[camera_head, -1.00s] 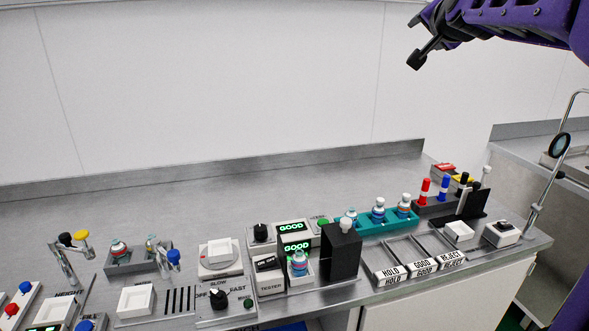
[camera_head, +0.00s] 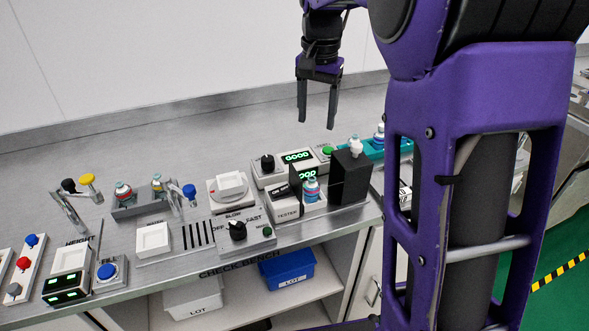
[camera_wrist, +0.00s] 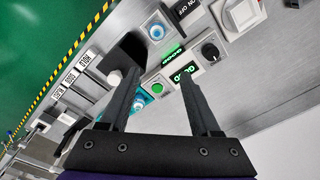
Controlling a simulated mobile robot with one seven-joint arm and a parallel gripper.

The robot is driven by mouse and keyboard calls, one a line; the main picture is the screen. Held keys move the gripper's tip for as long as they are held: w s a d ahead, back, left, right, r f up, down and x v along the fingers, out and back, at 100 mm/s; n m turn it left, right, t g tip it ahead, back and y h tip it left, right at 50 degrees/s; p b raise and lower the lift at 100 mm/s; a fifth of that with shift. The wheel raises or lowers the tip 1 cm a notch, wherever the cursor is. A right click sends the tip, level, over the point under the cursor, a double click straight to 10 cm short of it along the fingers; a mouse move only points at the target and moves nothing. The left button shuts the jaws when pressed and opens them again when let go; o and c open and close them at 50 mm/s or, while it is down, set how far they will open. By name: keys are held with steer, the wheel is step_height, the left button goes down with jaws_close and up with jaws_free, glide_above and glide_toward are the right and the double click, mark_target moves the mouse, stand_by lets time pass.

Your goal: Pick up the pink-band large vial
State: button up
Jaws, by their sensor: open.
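My gripper (camera_head: 317,122) is open and empty, fingers pointing down, above the bench behind the tester; its fingers also show in the wrist view (camera_wrist: 163,76). A banded vial (camera_head: 311,190) with blue, white and reddish bands stands upright in the tester. Another vial (camera_head: 123,193) with a reddish band stands in a grey rack at the left. A blue-banded vial (camera_head: 379,136) stands in the teal rack (camera_head: 372,152), partly hidden by my arm. I cannot tell for sure which vial has the pink band. In the wrist view the tester vial (camera_wrist: 155,31) shows from above.
A black block (camera_head: 350,178) stands between the tester and the teal rack. GOOD displays (camera_head: 297,157) and a dial panel (camera_head: 238,232) are close by. The bench behind these is clear. My arm hides the right side, including most trays.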

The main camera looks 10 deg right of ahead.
mark_target(312, 178)
steer(key=shift+g, duration=0.4)
steer(key=f, duration=0.4)
steer(key=f+b, duration=0.1)
steer(key=f, duration=0.4)
steer(key=s+f+b, duration=0.1)
steer(key=f, duration=0.3)
steer(key=shift+a+f, duration=0.15)
steer(key=shift+a, duration=0.15)
steer(key=f, duration=0.1)
steer(key=f+b, duration=0.1)
steer(key=f, duration=0.3)
steer(key=shift+s, duration=0.35)
jaws_close()
